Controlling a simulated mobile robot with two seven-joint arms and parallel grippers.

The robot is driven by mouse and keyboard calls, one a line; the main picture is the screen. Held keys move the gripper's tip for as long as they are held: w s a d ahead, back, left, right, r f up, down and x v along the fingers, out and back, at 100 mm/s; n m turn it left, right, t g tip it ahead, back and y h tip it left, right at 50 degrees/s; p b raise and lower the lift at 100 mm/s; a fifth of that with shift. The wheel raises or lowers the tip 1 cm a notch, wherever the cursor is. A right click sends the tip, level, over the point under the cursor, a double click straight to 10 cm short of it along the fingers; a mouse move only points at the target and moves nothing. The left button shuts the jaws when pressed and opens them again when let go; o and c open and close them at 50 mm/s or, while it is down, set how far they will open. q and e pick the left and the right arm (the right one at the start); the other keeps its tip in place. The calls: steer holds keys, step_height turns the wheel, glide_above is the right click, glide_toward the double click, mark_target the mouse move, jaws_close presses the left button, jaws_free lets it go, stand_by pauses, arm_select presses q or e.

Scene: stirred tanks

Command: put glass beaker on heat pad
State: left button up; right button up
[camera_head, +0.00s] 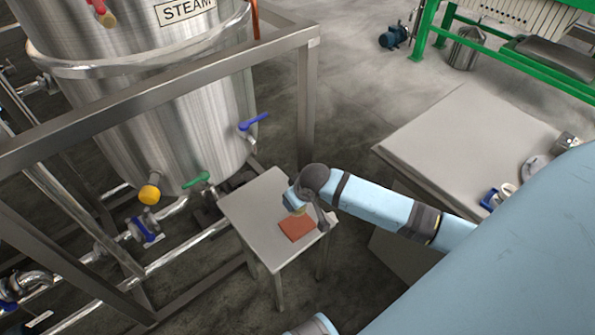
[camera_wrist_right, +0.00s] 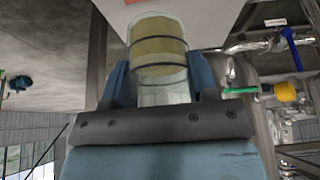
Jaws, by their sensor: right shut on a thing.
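The glass beaker (camera_wrist_right: 160,45) holds a yellowish liquid and has dark bands around it. My right gripper (camera_wrist_right: 158,72) is shut on it, one blue finger on each side. In the head view my right gripper (camera_head: 296,200) is over a small light table, and the beaker there is small and mostly hidden by the wrist. The heat pad (camera_head: 297,228), an orange-red square, lies on this table, just below the gripper in the picture. I cannot tell whether the beaker touches the pad. My left gripper is not in view.
The small table (camera_head: 257,220) has bare top left of the pad. A large steel tank (camera_head: 150,120) with pipes and valves stands behind a metal frame (camera_head: 307,100) at left. A larger grey table (camera_head: 465,130) with small items is at right.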

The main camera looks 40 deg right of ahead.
step_height(320, 180, down, 4)
steer(key=shift+r+b, duration=0.1)
steer(key=shift+b, duration=0.2)
step_height(320, 180, down, 4)
steer(key=shift+f+b, duration=0.1)
steer(key=shift+b, duration=0.55)
steer(key=shift+f, duration=0.15)
steer(key=o, duration=1)
steer(key=shift+f, duration=0.1)
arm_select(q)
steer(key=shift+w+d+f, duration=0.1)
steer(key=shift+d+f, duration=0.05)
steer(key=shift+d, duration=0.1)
arm_select(e)
steer(key=shift+o, duration=0.2)
